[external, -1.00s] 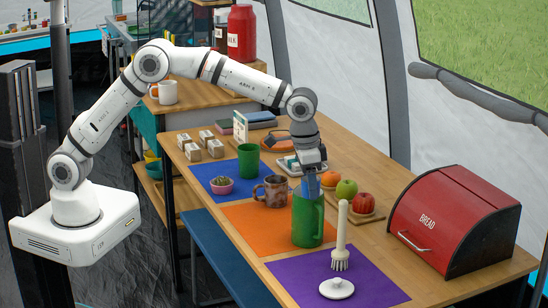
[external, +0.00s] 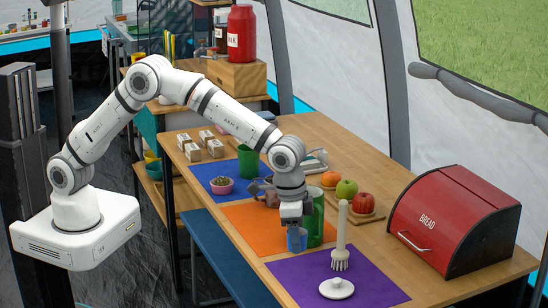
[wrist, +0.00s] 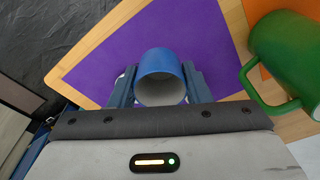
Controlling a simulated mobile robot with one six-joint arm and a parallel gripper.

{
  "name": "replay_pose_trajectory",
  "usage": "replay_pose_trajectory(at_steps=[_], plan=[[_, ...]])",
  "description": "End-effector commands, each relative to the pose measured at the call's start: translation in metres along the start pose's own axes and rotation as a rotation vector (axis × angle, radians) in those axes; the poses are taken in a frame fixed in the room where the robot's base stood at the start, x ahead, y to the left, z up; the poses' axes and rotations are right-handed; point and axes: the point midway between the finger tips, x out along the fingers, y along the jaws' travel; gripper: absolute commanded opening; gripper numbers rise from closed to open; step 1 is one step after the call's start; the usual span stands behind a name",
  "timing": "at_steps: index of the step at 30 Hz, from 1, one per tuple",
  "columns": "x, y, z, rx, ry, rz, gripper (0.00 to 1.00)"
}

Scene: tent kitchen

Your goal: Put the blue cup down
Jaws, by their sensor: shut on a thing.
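The blue cup (external: 297,240) is between the fingers of my gripper (external: 295,222), which is shut on it. In the external view it appears in front of the orange mat's near right part, left of the green pitcher (external: 316,225). In the wrist view the blue cup (wrist: 160,68) shows its pale inside, with a finger on each side and the purple mat (wrist: 165,28) behind it. I cannot tell whether the cup's base touches anything. The pitcher also stands at the right of the wrist view (wrist: 290,50), its handle towards the cup.
A white-handled brush (external: 341,240) stands upright right of the pitcher, and a white lid (external: 337,288) lies on the purple mat. A brown mug (external: 265,190) is behind my gripper. Fruit (external: 346,190) and a red bread box (external: 450,220) are at the right. The purple mat's left part is clear.

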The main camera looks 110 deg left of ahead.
Motion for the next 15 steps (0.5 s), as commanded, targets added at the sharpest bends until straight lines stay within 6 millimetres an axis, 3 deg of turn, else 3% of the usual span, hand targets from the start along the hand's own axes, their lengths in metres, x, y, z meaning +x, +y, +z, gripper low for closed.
replay_pose_trajectory(at_steps=[3, 15], plan=[[0.025, 0.0, 0.004, 0.0, -0.004, -0.001, 0.22], [0.068, -0.001, 0.009, 0.0, -0.003, -0.001, 0.22]])
